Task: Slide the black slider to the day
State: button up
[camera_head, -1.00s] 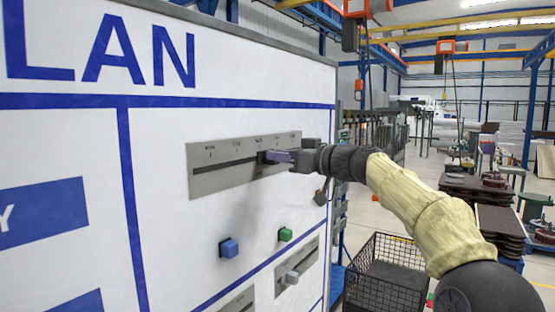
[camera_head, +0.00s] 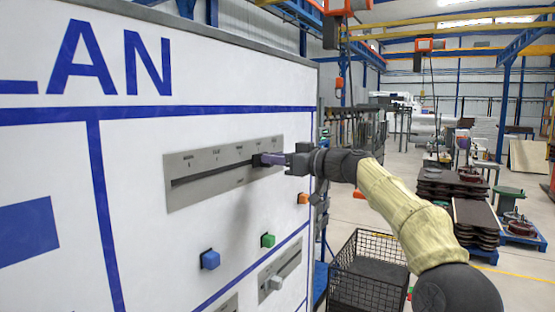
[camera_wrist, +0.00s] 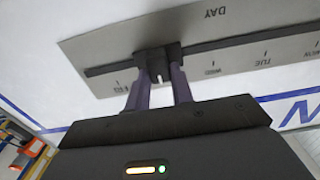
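The black slider (camera_head: 259,160) sits in the slot of a grey plate (camera_head: 205,189) on the white board, toward the plate's right end. In the wrist view, the slider (camera_wrist: 157,64) stands between the FRI and WED marks, with FRI close beside it. The plate (camera_wrist: 110,45) also carries TUE and the word DAY. The THU mark is hidden behind the slider and fingers. My gripper (camera_head: 272,159) has its purple fingers on both sides of the slider knob; in the wrist view my gripper (camera_wrist: 160,85) is shut on it.
Below the plate are a blue button (camera_head: 210,260), a green button (camera_head: 268,240) and a smaller slider plate (camera_head: 279,270). An orange button (camera_head: 303,198) is near the board's right edge. A black wire basket (camera_head: 368,275) stands on the floor to the right.

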jog(key=o, duration=0.4)
jog(key=shift+c, duration=0.2)
jog(key=b+v, duration=0.8)
jog(key=v, duration=0.9)
jog(key=shift+d+b, duration=0.2)
jog(key=shift+b, duration=0.2)
